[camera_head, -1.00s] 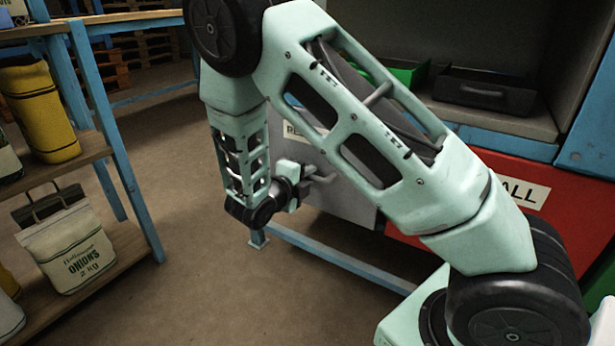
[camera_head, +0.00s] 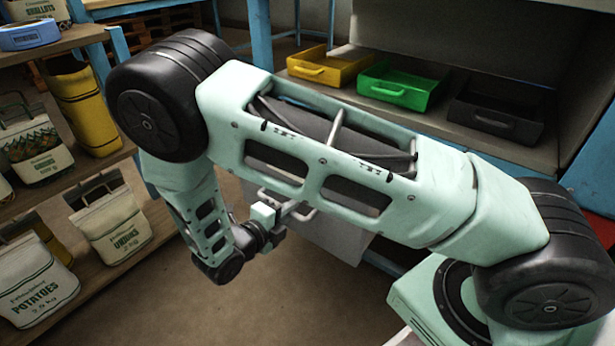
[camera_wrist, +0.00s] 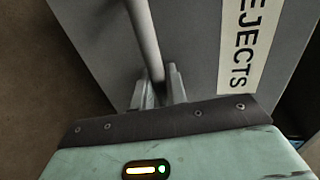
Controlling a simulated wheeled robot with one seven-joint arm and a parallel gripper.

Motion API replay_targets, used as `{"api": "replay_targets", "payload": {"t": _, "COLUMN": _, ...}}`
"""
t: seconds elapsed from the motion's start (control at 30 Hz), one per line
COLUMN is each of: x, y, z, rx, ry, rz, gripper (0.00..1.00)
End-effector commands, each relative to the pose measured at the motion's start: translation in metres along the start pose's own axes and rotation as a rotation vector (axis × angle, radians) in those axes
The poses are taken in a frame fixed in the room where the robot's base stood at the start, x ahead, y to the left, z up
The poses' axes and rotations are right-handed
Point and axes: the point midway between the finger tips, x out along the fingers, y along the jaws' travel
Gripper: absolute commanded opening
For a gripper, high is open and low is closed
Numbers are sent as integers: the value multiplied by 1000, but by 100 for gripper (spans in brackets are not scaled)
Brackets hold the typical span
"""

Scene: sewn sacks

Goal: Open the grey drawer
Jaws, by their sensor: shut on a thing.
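The grey drawer (camera_head: 330,238) shows in the head view below the bench, partly hidden behind my arm. In the wrist view its grey front (camera_wrist: 190,40) fills much of the picture, with a pale label reading "EJECTS" (camera_wrist: 247,45). Its bar handle (camera_wrist: 146,40) runs down between the fingertips of my gripper (camera_wrist: 159,88). My gripper is shut on this handle. In the head view my gripper (camera_head: 284,210) is at the handle, in front of the drawer. My arm hides the drawer's top, so I cannot tell how far out it stands.
Yellow (camera_head: 328,68), green (camera_head: 403,88) and black (camera_head: 498,112) trays sit on the bench. A shelf (camera_head: 140,262) at left holds sacks, including onions (camera_head: 112,222) and potatoes (camera_head: 35,280). A red drawer front (camera_head: 600,232) shows at right. Floor at lower middle is clear.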

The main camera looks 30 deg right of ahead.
Motion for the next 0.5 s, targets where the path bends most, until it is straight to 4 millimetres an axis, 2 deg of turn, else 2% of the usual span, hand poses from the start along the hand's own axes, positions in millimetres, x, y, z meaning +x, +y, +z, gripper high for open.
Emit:
{"api": "replay_targets", "payload": {"t": 0.03, "x": -17, "y": -3, "z": 0, "rx": -3, "ry": -4, "rz": 1, "gripper": 0}}
{"api": "replay_targets", "payload": {"t": 0.2, "x": -60, "y": 9, "z": 0, "rx": -2, "ry": -3, "rz": 1, "gripper": 0}}
{"api": "replay_targets", "payload": {"t": 0.5, "x": -118, "y": 24, "z": 0, "rx": -1, "ry": -1, "rz": 2, "gripper": 0}}
